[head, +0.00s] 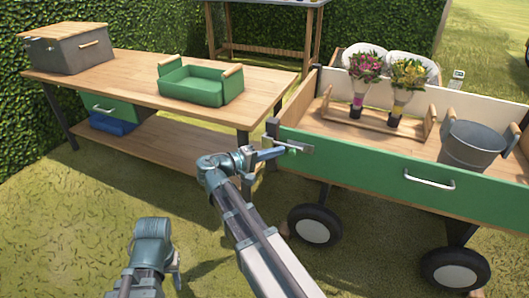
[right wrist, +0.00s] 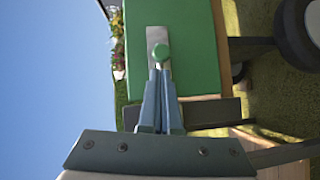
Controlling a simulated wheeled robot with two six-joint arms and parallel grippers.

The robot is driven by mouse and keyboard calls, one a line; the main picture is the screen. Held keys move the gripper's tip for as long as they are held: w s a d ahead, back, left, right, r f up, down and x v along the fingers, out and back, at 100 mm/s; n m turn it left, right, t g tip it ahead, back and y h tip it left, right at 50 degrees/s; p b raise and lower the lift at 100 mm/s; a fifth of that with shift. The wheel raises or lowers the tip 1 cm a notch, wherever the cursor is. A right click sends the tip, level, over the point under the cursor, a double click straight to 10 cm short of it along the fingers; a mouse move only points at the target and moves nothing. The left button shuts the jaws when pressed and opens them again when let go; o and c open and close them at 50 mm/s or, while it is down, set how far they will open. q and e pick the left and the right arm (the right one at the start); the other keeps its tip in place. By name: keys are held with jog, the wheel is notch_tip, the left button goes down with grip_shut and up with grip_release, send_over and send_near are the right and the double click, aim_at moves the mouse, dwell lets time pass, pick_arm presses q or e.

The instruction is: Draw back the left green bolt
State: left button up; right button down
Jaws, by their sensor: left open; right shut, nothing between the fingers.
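The left green bolt (head: 293,150) sits on a silver plate at the left end of the cart's green side panel (head: 350,168). In the right wrist view, its round green knob (right wrist: 160,53) stands out from the grey plate (right wrist: 157,36). My right gripper (head: 283,151) is shut and empty, its fingertips (right wrist: 160,70) right at the knob; I cannot tell whether they touch it. My left gripper (head: 176,268) is low at the bottom left, far from the bolt, and open; its fingers are hardly visible.
The cart holds two bouquets (head: 365,70) in a wooden rack and a metal bucket (head: 470,146). A silver handle (head: 430,181) is on the green panel. A wooden table (head: 140,80) with a green tray (head: 200,88) stands at the left. Open grass lies in front.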

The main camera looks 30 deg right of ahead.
aim_at(291, 155)
jog(key=shift+s+d, duration=0.25)
jog(key=s+d, duration=0.2)
jog(key=s, duration=0.1)
jog(key=shift+d, duration=0.3)
dwell(0.3)
